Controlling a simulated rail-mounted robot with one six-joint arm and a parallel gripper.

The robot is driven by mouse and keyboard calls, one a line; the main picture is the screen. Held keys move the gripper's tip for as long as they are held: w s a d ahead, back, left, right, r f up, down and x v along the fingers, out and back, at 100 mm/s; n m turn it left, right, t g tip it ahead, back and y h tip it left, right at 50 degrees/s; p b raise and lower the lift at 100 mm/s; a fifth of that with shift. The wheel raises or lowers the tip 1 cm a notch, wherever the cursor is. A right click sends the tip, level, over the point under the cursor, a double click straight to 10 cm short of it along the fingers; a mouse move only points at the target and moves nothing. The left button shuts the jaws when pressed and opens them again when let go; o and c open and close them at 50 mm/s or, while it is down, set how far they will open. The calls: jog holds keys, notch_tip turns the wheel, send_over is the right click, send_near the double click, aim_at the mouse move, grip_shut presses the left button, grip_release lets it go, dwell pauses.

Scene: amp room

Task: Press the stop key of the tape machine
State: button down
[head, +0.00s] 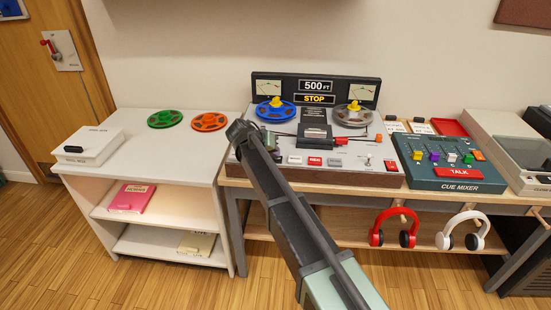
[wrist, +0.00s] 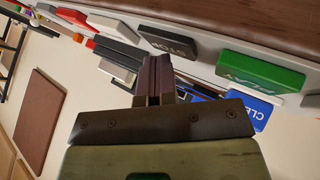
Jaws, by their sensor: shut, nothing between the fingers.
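The tape machine (head: 345,178) stands on the bench in the head view, with a blue reel and a grey reel on top. Its display (head: 314,98) reads STOP in yellow under 500 FT. In the wrist view, the dark grey stop key (wrist: 168,47) shows its lettering upside down, just beyond my fingertips. My gripper (wrist: 157,65) is shut and empty, close to this key; I cannot tell whether it touches. The green PLAY key (wrist: 260,70) is right of it. In the head view my arm hides the fingertips and the machine's front left keys.
A blue key (wrist: 243,108) lies beside my gripper in the wrist view. A red key (head: 315,161) and a grey key (head: 334,162) are right of my arm in the head view. The cue mixer (head: 455,174) stands right; a white shelf unit (head: 150,160) stands left.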

jog(key=shift+r, duration=0.1)
jog(key=shift+r+p, duration=0.8)
jog(key=shift+p, duration=0.1)
notch_tip(320, 180, up, 5)
jog(key=p, duration=0.5)
jog(key=shift+r, duration=0.1)
jog(key=shift+f, duration=0.2)
dwell(0.5)
